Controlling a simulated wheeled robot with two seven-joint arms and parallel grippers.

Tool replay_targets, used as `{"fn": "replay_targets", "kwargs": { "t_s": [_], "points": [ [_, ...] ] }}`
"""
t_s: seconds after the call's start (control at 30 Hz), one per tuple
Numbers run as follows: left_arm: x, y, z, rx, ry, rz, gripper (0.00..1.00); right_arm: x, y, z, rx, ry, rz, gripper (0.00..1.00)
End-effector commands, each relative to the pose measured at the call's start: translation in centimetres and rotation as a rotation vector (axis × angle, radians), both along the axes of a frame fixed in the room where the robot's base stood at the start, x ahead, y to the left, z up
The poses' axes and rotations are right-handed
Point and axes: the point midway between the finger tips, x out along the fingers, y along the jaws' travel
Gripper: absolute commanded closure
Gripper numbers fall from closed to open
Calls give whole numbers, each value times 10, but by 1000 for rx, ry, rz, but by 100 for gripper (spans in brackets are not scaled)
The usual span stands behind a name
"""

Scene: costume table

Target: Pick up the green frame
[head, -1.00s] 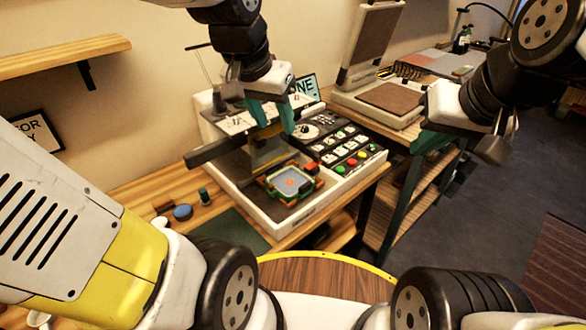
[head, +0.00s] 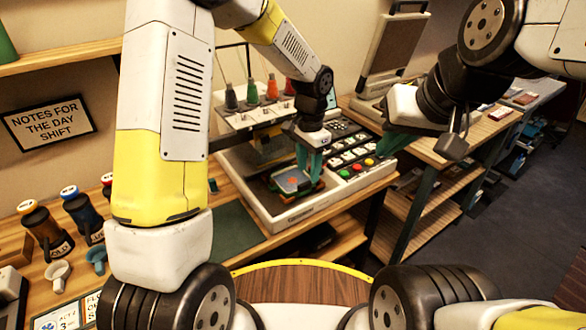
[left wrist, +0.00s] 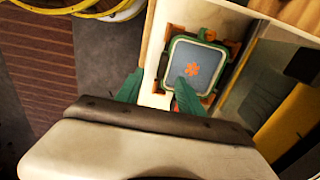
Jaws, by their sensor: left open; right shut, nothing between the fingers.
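The green frame (head: 290,183) lies flat on the front of the pale machine on the wooden table. In the left wrist view the green frame (left wrist: 199,39) has rounded corners, a blue-grey panel and a small orange mark, with orange pieces around its corners. My left gripper (head: 309,173) is open just above the frame at its right side; part of the frame is hidden by its fingers. My right gripper (head: 402,141) is shut and empty, well to the right.
The machine's button panel (head: 350,152) is right of the frame. A shelf of coloured bottles (head: 252,92) stands behind it. A dark green mat (head: 232,228) lies to the left. A second wooden table (head: 440,165) stands right.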

Motion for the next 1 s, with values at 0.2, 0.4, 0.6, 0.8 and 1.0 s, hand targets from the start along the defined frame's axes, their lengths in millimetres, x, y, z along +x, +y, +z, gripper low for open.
{"fn": "replay_targets", "kwargs": {
  "t_s": [0.2, 0.4, 0.6, 0.8, 1.0],
  "points": [
    [2, 4, -28, 1, 3, 0, 55, 0, 0, 0, 0, 0, 0, 100],
    [4, 6, -55, 1, 2, 1, 55, 0, 0, 0, 0, 0, 0, 100],
    [4, 6, -61, -1, -1, 1, 55, 0, 0, 0, 0, 0, 0, 100],
    [4, 6, -60, -1, -1, 1, 73, 0, 0, 0, 0, 0, 0, 100],
    [4, 6, -60, -1, -1, 1, 100, 0, 0, 0, 0, 0, 0, 100]
  ]
}}
